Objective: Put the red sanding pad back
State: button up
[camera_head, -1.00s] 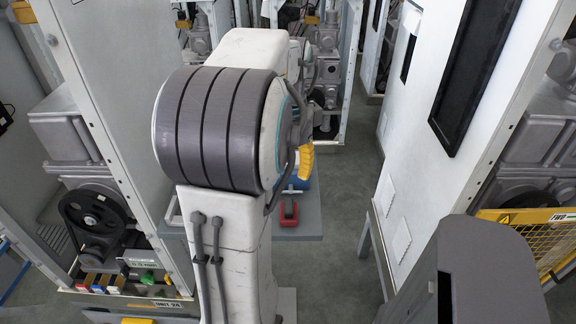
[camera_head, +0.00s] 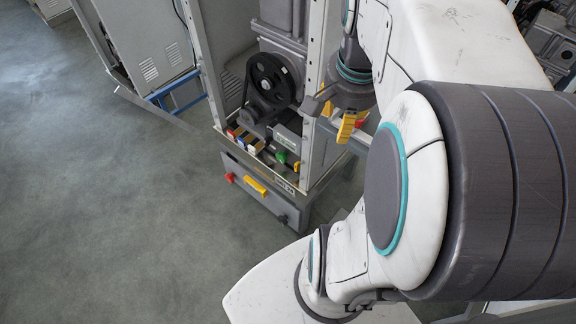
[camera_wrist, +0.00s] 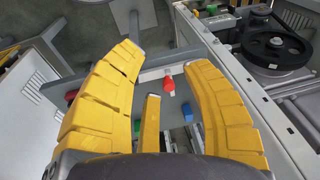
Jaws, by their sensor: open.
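My gripper (camera_head: 342,122) has yellow fingers and is beside the grey frame in the head view. In the wrist view my gripper (camera_wrist: 160,85) is open, its fingers well apart with nothing held between them. A small red piece (camera_wrist: 169,83) shows beyond the fingers, and a darker red piece (camera_wrist: 71,95) is partly hidden by the left finger. In the head view a red patch (camera_head: 360,122) shows just behind the gripper, mostly hidden. I cannot tell which of these is the red sanding pad.
The frame holds a black pulley wheel (camera_head: 270,82), also in the wrist view (camera_wrist: 272,46). Coloured blocks, including a green one (camera_head: 281,157), line its lower ledge. A drawer with a yellow handle (camera_head: 256,187) is below. Open floor (camera_head: 130,220) lies to the left.

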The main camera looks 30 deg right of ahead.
jog(key=s+a+f+n+t+y, duration=0.1)
jog(key=s+a+f+n, duration=0.1)
jog(key=a+n, duration=1.1)
jog(key=shift+s+a+f+n+t, duration=0.15)
jog(key=shift+a+f+n+t, duration=0.2)
jog(key=shift+f, duration=0.3)
jog(key=shift+d, duration=0.1)
